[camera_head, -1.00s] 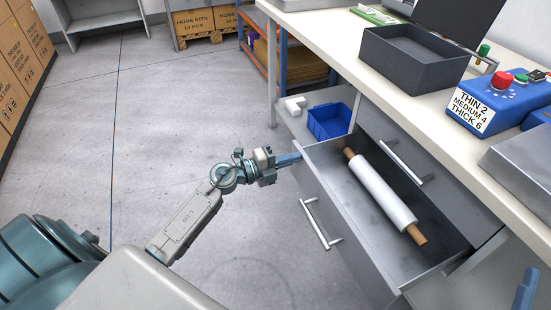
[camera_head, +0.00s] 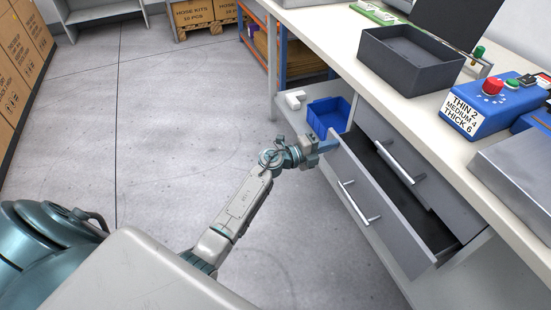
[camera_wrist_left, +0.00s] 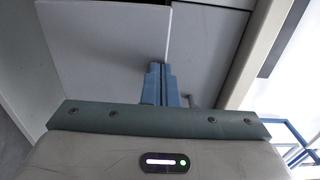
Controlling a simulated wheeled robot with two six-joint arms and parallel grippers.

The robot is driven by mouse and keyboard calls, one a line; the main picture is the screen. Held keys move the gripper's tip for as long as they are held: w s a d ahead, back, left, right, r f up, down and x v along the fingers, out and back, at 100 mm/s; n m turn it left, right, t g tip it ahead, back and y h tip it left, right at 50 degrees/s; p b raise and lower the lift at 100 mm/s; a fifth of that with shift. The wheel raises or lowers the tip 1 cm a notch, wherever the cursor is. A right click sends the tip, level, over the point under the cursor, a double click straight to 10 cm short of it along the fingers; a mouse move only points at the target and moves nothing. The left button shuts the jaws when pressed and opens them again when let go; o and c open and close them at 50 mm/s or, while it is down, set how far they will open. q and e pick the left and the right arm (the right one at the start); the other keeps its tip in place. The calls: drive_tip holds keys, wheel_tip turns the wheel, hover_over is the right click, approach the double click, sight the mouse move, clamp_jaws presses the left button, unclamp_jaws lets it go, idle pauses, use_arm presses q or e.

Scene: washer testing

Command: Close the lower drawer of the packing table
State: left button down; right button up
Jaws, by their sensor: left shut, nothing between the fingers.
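The lower drawer (camera_head: 385,245) of the packing table (camera_head: 375,93) is partly out, with a narrow opening showing behind its grey front. Its bar handle (camera_head: 360,206) is on the outer face. My left gripper (camera_head: 331,144) is shut and empty, at the far end of the drawer front, apparently against it. In the left wrist view its blue fingers (camera_wrist_left: 160,84) are together, their tips at a pale grey panel; contact there is hard to judge. The white roll inside the drawer is hidden now. My right gripper is out of view.
The upper drawer (camera_head: 455,205) is shut above it. A blue bin (camera_head: 326,118) stands close beyond my left gripper. A dark tray (camera_head: 405,72) and a blue control box (camera_head: 480,112) are on the tabletop.

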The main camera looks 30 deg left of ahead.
use_arm(q)
drive_tip(key=shift+x, duration=2.65)
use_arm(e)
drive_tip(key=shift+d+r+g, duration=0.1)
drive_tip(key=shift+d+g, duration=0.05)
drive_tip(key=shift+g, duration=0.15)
use_arm(q)
drive_tip(key=shift+p, duration=0.3)
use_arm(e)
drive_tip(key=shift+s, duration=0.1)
